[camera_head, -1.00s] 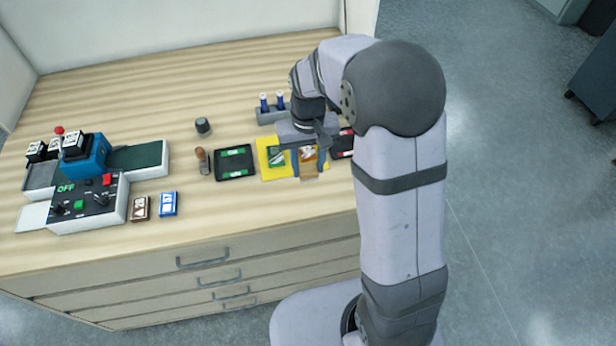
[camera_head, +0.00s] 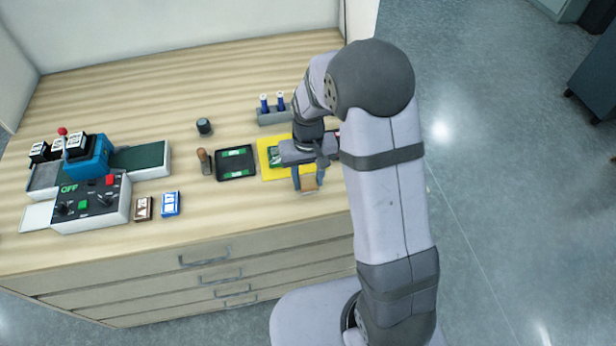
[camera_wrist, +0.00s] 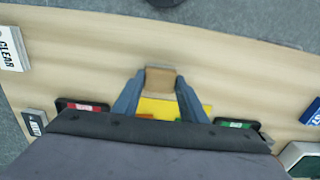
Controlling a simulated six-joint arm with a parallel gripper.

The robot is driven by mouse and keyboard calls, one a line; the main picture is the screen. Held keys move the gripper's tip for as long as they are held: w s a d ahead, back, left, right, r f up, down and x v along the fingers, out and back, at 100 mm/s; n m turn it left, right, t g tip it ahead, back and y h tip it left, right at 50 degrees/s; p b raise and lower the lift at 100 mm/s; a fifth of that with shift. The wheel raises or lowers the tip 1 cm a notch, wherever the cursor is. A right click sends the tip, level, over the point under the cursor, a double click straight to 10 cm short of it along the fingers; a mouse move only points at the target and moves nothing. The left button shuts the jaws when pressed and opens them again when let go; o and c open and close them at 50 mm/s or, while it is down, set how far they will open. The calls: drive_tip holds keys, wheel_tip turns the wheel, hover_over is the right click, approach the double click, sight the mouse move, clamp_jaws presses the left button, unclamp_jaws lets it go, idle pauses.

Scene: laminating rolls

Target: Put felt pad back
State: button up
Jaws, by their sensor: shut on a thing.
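The felt pad (camera_head: 309,184), a small tan block, sits between the fingers of my gripper (camera_head: 308,179), near the front edge of the table. My gripper is shut on it. In the wrist view the pad (camera_wrist: 160,80) shows between the two blue-grey fingertips, over or on the wooden top; I cannot tell whether it touches the table. The yellow mat (camera_head: 266,171) lies just behind and left of it, partly hidden by my gripper. A green card shows on the mat.
Left of the mat are a black tray (camera_head: 236,176) with green labels and a brown-handled tool (camera_head: 205,161). A holder (camera_head: 272,116) with blue-capped bottles stands behind. The blue laminating machine (camera_head: 88,160) and control box (camera_head: 90,200) stand at left. The table's front middle is clear.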

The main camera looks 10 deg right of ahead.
sight(308, 182)
drive_tip(key=shift+f, duration=0.2)
drive_tip(key=o, duration=0.9)
drive_tip(key=shift+r, duration=0.1)
wheel_tip(308, 182, up, 12)
drive_tip(key=b, duration=0.2)
drive_tip(key=s+d+f, duration=0.1)
drive_tip(key=s+f, duration=0.1)
drive_tip(key=s, duration=0.3)
drive_tip(key=s+d+f, duration=0.1)
drive_tip(key=s+f, duration=0.1)
drive_tip(key=s, duration=0.4)
drive_tip(key=s+d+f, duration=0.1)
drive_tip(key=s+f, duration=0.1)
drive_tip(key=s, duration=0.4)
drive_tip(key=shift+s, duration=0.25)
